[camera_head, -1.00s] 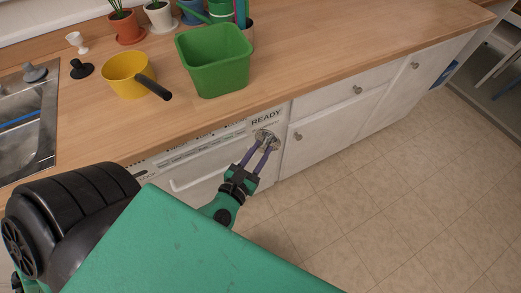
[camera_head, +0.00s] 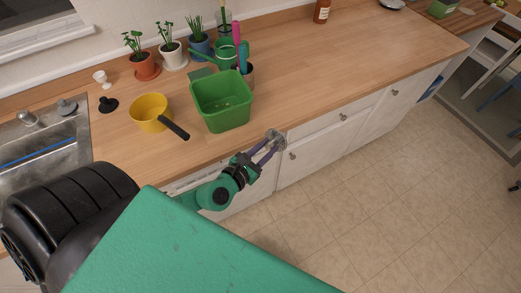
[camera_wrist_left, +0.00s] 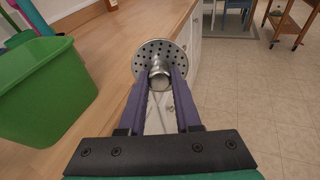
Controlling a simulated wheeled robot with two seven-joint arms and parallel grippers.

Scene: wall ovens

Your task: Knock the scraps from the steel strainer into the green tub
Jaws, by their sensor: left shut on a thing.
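My left gripper (camera_head: 268,147) is shut on the steel strainer (camera_head: 275,136), just off the counter's front edge. In the left wrist view, the perforated disc of the strainer (camera_wrist_left: 152,50) faces away beyond the fingertips (camera_wrist_left: 158,85), with its stub between the purple fingers. The green tub (camera_head: 228,121) stands upright on the counter, behind and left of the strainer, apart from it. Small pale specks show inside the tub. The tub also fills the left of the wrist view (camera_wrist_left: 48,100). I cannot tell what scraps sit on the strainer. My right gripper is out of view.
A yellow pan (camera_head: 149,113) with a dark handle is left of the tub. A pen cup (camera_head: 249,77), a green watering can (camera_head: 226,53) and potted plants (camera_head: 172,54) stand behind. The sink (camera_head: 45,140) is far left. Counter right of the tub is clear.

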